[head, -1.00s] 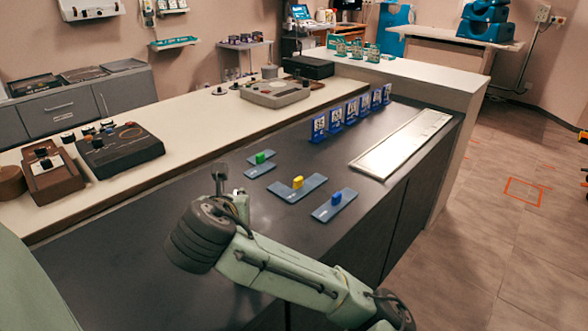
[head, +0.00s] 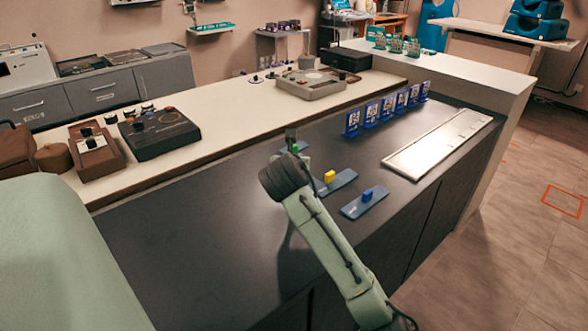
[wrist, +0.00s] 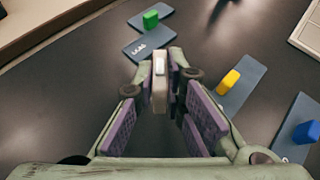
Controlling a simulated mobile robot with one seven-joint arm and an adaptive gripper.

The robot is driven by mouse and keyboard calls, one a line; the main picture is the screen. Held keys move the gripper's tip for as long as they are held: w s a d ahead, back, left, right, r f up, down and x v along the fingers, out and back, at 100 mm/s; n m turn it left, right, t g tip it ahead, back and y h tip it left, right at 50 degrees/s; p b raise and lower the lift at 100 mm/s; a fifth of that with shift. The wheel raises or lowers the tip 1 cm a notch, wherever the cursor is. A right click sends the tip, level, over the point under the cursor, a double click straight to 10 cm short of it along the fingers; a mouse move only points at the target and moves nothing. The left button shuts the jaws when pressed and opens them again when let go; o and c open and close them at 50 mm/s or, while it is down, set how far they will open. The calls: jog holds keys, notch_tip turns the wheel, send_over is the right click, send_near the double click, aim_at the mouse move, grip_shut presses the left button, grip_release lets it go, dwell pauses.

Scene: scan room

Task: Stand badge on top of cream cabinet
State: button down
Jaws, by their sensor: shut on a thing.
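My gripper (wrist: 163,88) is shut on a small beige upright piece with a pale top (wrist: 159,68), likely the badge; its face is turned from view. In the head view my gripper (head: 291,142) is over the dark counter (head: 225,215), largely hidden by my own wrist, and a small grey tip shows above it. I cannot tell for certain which unit is the cream cabinet; a cream-topped unit (head: 468,72) with a pale side stands at the back right.
Blue-grey plates carry a green block (wrist: 150,19), a yellow block (head: 329,176) and a blue block (head: 367,195). Several blue framed cards (head: 388,107) stand in a row beside a pale panel (head: 440,145). A dark console (head: 160,132) sits on the cream ledge (head: 240,115).

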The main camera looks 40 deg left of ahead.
jog(key=shift+f, duration=1.3)
jog(key=shift+f, duration=0.2)
jog(key=c, duration=1.7)
grip_release()
jog(key=shift+o, duration=0.2)
